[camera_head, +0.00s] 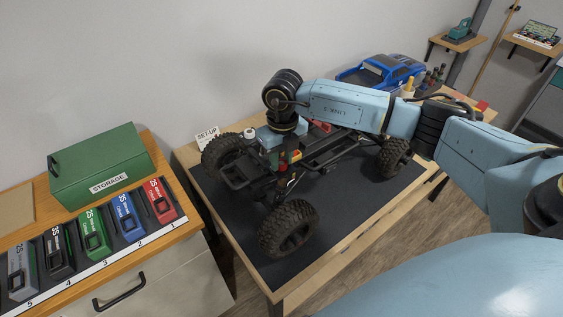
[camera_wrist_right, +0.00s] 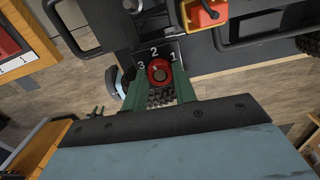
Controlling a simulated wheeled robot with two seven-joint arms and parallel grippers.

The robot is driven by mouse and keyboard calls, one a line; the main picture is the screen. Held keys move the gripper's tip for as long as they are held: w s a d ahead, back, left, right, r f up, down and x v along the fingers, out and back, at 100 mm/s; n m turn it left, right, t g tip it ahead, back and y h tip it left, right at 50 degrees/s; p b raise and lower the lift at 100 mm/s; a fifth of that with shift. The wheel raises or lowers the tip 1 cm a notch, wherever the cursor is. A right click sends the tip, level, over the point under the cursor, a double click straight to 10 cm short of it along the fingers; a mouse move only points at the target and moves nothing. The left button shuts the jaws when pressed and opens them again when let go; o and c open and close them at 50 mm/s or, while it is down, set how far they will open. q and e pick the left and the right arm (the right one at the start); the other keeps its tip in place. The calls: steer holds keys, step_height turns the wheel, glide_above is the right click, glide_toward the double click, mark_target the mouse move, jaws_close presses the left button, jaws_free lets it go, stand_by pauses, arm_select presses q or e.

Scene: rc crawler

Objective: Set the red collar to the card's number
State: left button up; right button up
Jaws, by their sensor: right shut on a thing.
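I cannot tell which number the collar is set to. In the head view my right gripper (camera_head: 281,157) reaches down to the near end of the crawler chassis (camera_head: 262,188). The white SET-UP card (camera_head: 207,134) stands behind the chassis; its number is too small to read. My left gripper is not in view.
The chassis stands on a dark mat (camera_head: 345,218) on a wooden table. A blue truck body (camera_head: 383,72) lies at the back. At the left, a cabinet bears a green storage box (camera_head: 97,165) and several coloured packs in numbered slots. My right arm spans the table's right side.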

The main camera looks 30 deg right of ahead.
mark_target(283, 162)
steer(key=n+b, duration=0.3)
steer(key=n, duration=0.2)
steer(key=shift+n, duration=0.3)
steer(key=shift+n+b, duration=1.1)
steer(key=shift+n, duration=0.8)
steer(key=shift+r, duration=0.1)
steer(key=o, duration=1)
steer(key=shift+c, duration=0.2)
step_height(283, 162, up, 13)
steer(key=shift+d+r, duration=0.2)
steer(key=shift+s, duration=0.1)
